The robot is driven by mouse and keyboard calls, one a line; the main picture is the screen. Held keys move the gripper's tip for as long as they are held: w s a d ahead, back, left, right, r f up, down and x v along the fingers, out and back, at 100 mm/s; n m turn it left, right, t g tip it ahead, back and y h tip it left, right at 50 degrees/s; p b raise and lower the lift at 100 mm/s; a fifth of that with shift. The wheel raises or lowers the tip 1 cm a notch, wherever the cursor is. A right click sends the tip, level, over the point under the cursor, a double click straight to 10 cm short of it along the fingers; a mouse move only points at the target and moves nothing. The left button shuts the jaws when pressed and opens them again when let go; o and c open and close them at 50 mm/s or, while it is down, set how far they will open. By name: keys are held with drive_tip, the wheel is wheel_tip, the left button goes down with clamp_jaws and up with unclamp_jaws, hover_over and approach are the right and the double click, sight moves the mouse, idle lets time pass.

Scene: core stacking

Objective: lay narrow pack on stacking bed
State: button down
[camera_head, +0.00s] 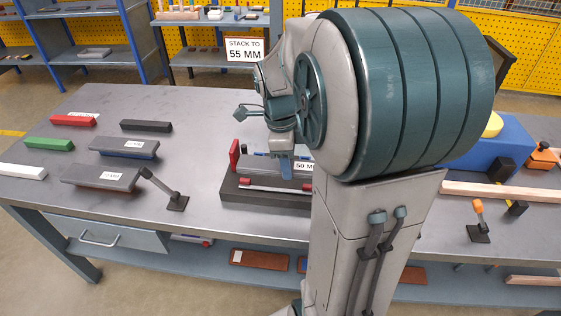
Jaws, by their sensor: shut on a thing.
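The stacking bed (236,196) is a dark low block on the middle of the table, with an upright red stop (234,153) at its left end. A thin bar with red ends (262,187) lies along it. My gripper (287,168) is over the bed, with one blue fingertip showing and the rest hidden by my arm. It is shut on what looks like the narrow pack (258,165), a grey slab over the bed. Whether the slab touches the bed is not clear. A label reading "50 M" shows beside it, partly hidden.
Red (73,120), green (49,143), white (22,171) and black (146,126) bars lie at left, with two labelled grey packs (125,147). A small lever clamp (176,200) stands left of the bed. A blue box (490,145) and wooden strips lie right.

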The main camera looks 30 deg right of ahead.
drive_tip(key=w+d+f, duration=0.1)
drive_tip(key=w, duration=0.1)
drive_tip(key=w+d+f, duration=0.1)
drive_tip(key=w+f, duration=0.1)
drive_tip(key=w, duration=0.1)
drive_tip(key=w+d+f, duration=0.1)
drive_tip(key=w+f, duration=0.1)
drive_tip(key=w, duration=0.1)
drive_tip(key=shift+w+f+p, duration=0.15)
drive_tip(key=shift+w+p, duration=0.1)
drive_tip(key=shift+p, duration=0.1)
drive_tip(key=shift+f, duration=2)
drive_tip(key=shift+f, duration=0.1)
drive_tip(key=shift+f, duration=0.15)
drive_tip(key=c, duration=0.7)
unclamp_jaws()
drive_tip(key=shift+r, duration=0.2)
wheel_tip(320, 180, up, 11)
drive_tip(key=a, duration=0.1)
drive_tip(key=s+a+n+t, duration=0.1)
drive_tip(key=s+a+n, duration=0.3)
drive_tip(key=s+n, duration=0.2)
drive_tip(key=s+a+n+t, duration=0.1)
drive_tip(key=s+a+n, duration=0.3)
drive_tip(key=n, duration=0.6)
drive_tip(key=s+a+n+t+y, duration=0.1)
drive_tip(key=s+a+n, duration=0.4)
drive_tip(key=s+n, duration=0.3)
drive_tip(key=shift+s+r+n, duration=0.3)
drive_tip(key=shift+s+r, duration=0.1)
